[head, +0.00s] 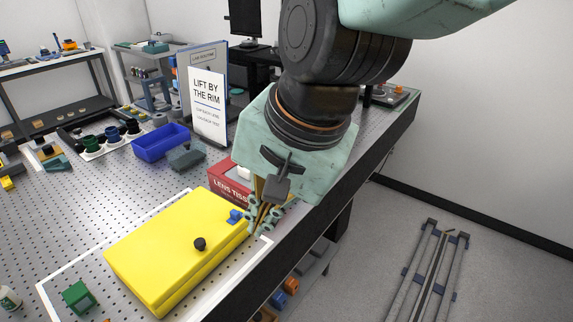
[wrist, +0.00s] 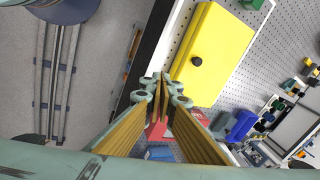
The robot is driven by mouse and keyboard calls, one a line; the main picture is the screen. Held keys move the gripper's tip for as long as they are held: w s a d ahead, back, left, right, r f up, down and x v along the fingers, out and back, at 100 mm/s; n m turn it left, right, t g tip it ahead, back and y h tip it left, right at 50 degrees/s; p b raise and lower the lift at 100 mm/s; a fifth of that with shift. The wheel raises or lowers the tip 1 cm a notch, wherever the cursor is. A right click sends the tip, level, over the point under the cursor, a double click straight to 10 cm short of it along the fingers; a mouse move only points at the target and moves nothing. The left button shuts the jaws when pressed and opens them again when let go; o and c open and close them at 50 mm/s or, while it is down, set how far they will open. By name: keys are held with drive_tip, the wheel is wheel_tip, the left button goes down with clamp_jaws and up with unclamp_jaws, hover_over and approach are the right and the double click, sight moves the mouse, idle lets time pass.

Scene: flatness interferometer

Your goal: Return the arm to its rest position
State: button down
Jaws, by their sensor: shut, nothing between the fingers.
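My gripper (head: 264,218) is shut and empty. In the head view it hangs from my arm near the front edge of the table, at the right end of a yellow case (head: 178,248). In the wrist view my gripper (wrist: 162,90) points down with its fingertips together, beside the yellow case (wrist: 217,65). The case is closed, with a black knob on top and a blue latch at its right end. I cannot tell whether the fingertips touch anything. My arm covers part of the table's right side.
A red lens tissue box (head: 228,180) stands just behind my gripper. A sign reading "LIFT BY THE RIM" (head: 207,105), a blue bin (head: 161,142) and a grey block (head: 187,158) stand farther back. A green block (head: 79,297) is at front left. Open floor (head: 395,215) lies right of the table.

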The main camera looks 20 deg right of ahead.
drive_tip(key=s+d+r+n+h, duration=0.1)
drive_tip(key=s+d+r+n, duration=0.2)
drive_tip(key=s+d, duration=0.3)
drive_tip(key=s+d+r+n+h, duration=0.1)
drive_tip(key=s+d+r+n, duration=0.2)
drive_tip(key=d, duration=0.4)
drive_tip(key=s+n, duration=0.1)
drive_tip(key=s, duration=0.1)
drive_tip(key=shift+s+d+n, duration=0.2)
drive_tip(key=shift+s+n, duration=0.15)
drive_tip(key=shift+n, duration=0.05)
drive_tip(key=shift+r, duration=0.2)
